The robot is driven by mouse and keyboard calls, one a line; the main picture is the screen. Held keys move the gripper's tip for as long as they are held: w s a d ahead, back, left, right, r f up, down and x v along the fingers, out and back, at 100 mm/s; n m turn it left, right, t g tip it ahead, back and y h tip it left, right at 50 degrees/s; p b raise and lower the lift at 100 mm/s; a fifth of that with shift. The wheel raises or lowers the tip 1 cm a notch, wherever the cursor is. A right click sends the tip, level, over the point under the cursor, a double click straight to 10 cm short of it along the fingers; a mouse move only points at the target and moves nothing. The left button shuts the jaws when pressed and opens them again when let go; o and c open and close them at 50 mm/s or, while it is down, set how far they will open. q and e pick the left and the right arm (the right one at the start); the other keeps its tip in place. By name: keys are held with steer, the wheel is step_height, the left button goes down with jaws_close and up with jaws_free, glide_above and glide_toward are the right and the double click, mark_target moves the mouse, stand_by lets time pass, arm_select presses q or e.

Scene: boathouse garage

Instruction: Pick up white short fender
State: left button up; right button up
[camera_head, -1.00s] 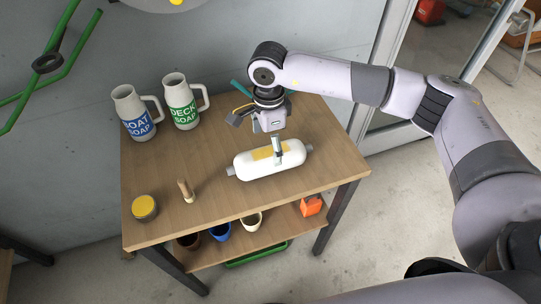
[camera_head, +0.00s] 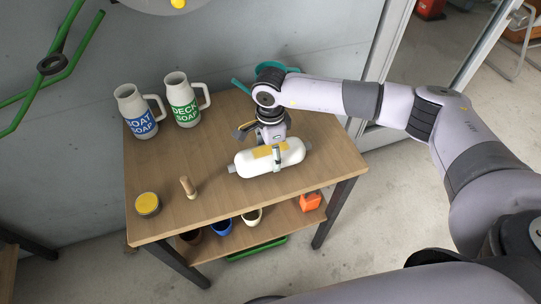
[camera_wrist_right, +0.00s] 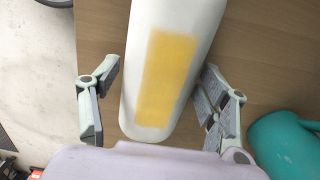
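The white short fender (camera_head: 286,160) lies on its side on the wooden table, with a yellow patch on top and grey ends. In the right wrist view the fender (camera_wrist_right: 166,75) lies between the two fingers. My right gripper (camera_head: 275,160) is over the fender from above, one finger showing on its near side. In the wrist view my right gripper (camera_wrist_right: 160,105) is open, fingers spread on both sides, with gaps visible beside the fender. My left gripper is not in view.
Two soap jugs, blue-labelled (camera_head: 141,124) and green-labelled (camera_head: 184,112), stand at the table's back left. A yellow-lidded tin (camera_head: 147,204) and a wooden-handled tool (camera_head: 188,187) stand at front left. A teal object (camera_head: 277,68) is behind my wrist. The lower shelf holds cups and an orange item (camera_head: 310,202).

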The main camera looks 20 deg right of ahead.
steer(key=c, duration=1.1)
